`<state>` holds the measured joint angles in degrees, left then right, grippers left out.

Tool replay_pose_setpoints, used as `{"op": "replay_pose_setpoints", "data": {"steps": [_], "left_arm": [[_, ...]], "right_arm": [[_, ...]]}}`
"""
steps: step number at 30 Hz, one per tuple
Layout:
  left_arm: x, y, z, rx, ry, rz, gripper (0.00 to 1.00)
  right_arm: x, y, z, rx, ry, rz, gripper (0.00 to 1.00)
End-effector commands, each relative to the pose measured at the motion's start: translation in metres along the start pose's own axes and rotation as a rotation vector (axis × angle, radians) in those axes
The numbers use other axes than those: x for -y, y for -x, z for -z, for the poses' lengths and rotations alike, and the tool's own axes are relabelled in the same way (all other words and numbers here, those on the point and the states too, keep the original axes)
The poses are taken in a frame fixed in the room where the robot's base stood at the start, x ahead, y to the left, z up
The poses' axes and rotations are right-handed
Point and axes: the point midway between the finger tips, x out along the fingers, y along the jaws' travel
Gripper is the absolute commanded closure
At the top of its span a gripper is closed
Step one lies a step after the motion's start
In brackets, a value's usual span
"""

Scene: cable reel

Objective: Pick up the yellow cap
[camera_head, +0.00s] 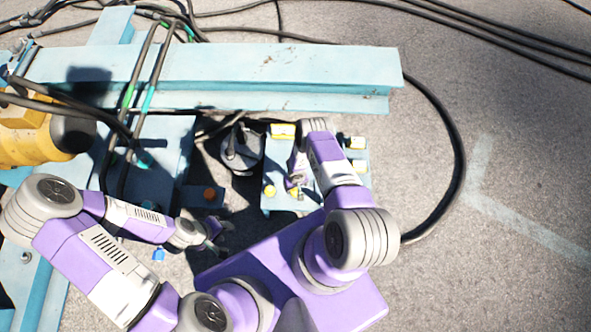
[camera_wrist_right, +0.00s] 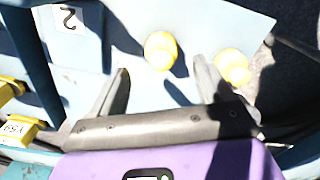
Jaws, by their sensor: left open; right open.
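Two round yellow caps show on a light blue panel in the right wrist view. One yellow cap (camera_wrist_right: 160,50) lies ahead of the gap between the fingertips of my open right gripper (camera_wrist_right: 161,72). The other yellow cap (camera_wrist_right: 232,67) is just right of the right finger. Nothing is held between the fingers. In the head view a yellow cap (camera_head: 270,191) shows on the light blue panel (camera_head: 281,204), left of my right gripper (camera_head: 296,186), whose arm hides part of the panel. My left gripper (camera_head: 222,239) is open, low and left of the panel.
Yellow blocks (camera_head: 283,131) (camera_head: 357,143) sit on the panel's edges. A long blue beam (camera_head: 230,70) crosses behind it. A dark round object (camera_head: 241,150) stands left of the panel. A black cable (camera_head: 455,120) curves on the right; open grey ground lies beyond.

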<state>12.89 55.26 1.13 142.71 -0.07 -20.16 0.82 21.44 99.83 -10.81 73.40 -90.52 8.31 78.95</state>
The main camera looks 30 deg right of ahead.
Motion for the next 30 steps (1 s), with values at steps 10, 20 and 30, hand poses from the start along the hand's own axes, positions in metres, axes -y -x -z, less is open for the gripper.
{"op": "replay_pose_setpoints", "data": {"steps": [10, 20, 30], "left_arm": [[0.012, -0.032, 0.001, 0.000, 0.000, 0.000, 0.57], [0.019, -0.051, 0.002, 0.000, 0.000, 0.000, 0.57], [0.018, -0.050, 0.002, 0.000, 0.000, 0.000, 0.57]], "right_arm": [[0.002, -0.029, 0.003, 0.000, -0.001, 0.001, 0.21], [0.002, -0.051, 0.003, 0.000, 0.000, 0.001, 0.21], [0.002, -0.049, 0.003, 0.000, 0.000, 0.001, 0.45]]}}
